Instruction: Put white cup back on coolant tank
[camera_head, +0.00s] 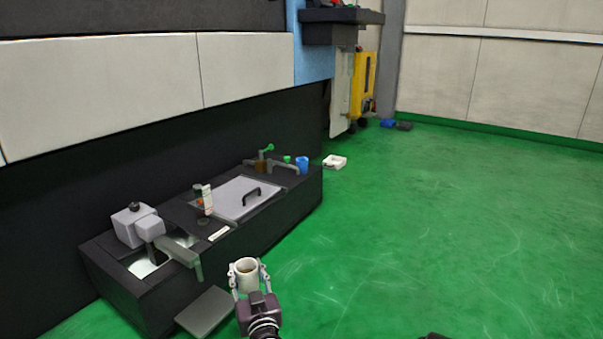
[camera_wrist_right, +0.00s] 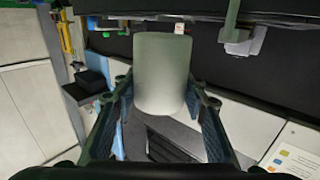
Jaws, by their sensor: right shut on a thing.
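The white cup (camera_head: 246,272) is between the fingers of my right gripper (camera_head: 247,277), which is shut on it. In the right wrist view the cup (camera_wrist_right: 165,76) fills the middle between the two fingers (camera_wrist_right: 163,105). The coolant tank (camera_head: 262,223) is the long, low black box on the floor along the dark wall. My right gripper holds the cup in front of the tank, to the right of its near end in the head view. My left gripper is not in view.
On the tank are a grey pump unit (camera_head: 130,226), a lid with a black handle (camera_head: 236,201), a white bottle (camera_head: 207,200) and a blue cup (camera_head: 302,165). A grey plate (camera_head: 205,312) sticks out at the near end. Green floor (camera_head: 430,230) to the right is clear.

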